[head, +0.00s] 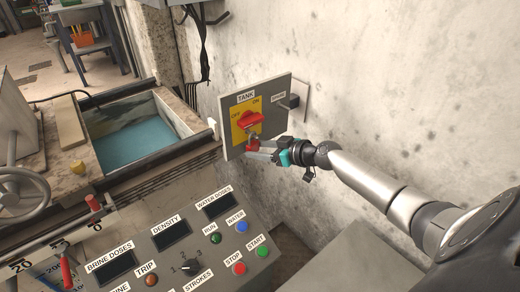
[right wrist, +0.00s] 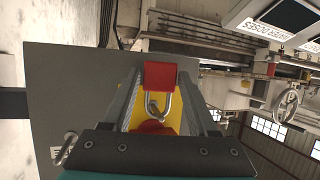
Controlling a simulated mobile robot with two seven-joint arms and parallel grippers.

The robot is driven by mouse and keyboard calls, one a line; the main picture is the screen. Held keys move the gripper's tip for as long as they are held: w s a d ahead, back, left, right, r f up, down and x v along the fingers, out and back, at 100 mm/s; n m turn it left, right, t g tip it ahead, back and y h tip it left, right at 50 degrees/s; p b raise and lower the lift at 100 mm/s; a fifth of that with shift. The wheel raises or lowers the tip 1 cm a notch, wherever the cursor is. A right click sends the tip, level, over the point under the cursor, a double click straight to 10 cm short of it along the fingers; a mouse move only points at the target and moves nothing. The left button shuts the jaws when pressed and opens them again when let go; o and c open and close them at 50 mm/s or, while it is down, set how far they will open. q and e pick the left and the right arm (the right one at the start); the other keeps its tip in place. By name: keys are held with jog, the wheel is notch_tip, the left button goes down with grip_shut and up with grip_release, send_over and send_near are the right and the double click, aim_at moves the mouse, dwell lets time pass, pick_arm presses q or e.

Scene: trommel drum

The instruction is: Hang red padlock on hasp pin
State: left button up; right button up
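The red padlock (head: 252,146) is at the lower part of the grey TANK panel (head: 238,138), just below the red rotary switch (head: 250,119) on its yellow OFF/ON plate (head: 237,133). My right gripper (head: 262,150) is shut on the padlock's body. In the right wrist view the padlock (right wrist: 159,75) sits between the fingertips, its silver shackle (right wrist: 167,104) towards the yellow plate and red switch (right wrist: 152,127). The hasp pin is not clear, and I cannot tell whether the shackle is around it. My left gripper is not in view.
A small dark fitting (head: 290,101) sticks out at the panel's right edge; a silver loop (right wrist: 68,148) shows there in the wrist view. A sloping control console (head: 190,250) stands below, and an open water tank (head: 170,112) lies left. The wall is close behind.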

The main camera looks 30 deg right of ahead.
jog(key=o, duration=0.4)
jog(key=shift+s, duration=0.2)
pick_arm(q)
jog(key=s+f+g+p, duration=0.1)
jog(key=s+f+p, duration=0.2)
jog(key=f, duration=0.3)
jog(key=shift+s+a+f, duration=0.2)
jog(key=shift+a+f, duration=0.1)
pick_arm(e)
jog(key=v, duration=1.4)
jog(key=shift+s+d+r, duration=0.2)
jog(key=shift+s+r, duration=0.1)
jog(key=shift+a, duration=0.1)
